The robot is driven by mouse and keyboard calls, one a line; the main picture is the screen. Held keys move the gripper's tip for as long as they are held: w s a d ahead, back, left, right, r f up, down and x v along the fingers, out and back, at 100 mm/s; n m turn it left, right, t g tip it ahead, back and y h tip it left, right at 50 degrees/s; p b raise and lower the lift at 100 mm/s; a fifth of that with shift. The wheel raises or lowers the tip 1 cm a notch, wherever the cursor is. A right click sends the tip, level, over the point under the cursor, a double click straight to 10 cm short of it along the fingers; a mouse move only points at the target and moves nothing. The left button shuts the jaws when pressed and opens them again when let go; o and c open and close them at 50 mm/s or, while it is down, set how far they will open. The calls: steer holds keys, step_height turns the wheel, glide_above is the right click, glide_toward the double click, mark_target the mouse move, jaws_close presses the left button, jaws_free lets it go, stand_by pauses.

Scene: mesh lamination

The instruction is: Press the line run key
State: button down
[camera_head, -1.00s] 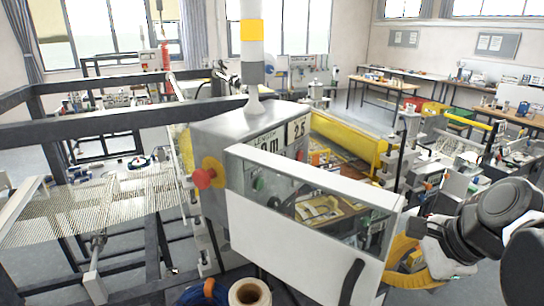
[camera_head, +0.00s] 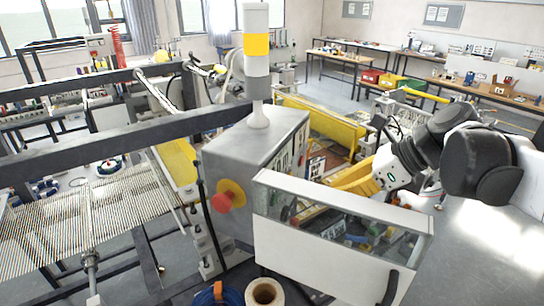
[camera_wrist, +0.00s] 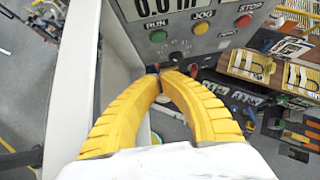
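The run key is a green round button (camera_wrist: 158,36) under the label RUN on the grey control panel (camera_wrist: 187,55) in the wrist view. My gripper (camera_wrist: 167,72) has yellow curved fingers whose tips come together, with nothing seen between them. The tips appear just below the run key in the picture; I cannot tell their distance from the panel. In the head view my gripper (camera_head: 345,184) reaches in from the right, behind the clear-topped guard, toward the grey control box (camera_head: 255,140). The key is hidden there.
A white guard (camera_head: 315,253) stands in front of the box. A red emergency knob (camera_head: 228,197) is on the box's left face.

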steer(key=shift+a, duration=0.15)
steer(key=a+r+x, duration=0.2)
steer(key=x, duration=1)
steer(key=shift+w+a+f+p, duration=0.15)
steer(key=shift+w+f+p, duration=0.2)
steer(key=shift+w, duration=0.15)
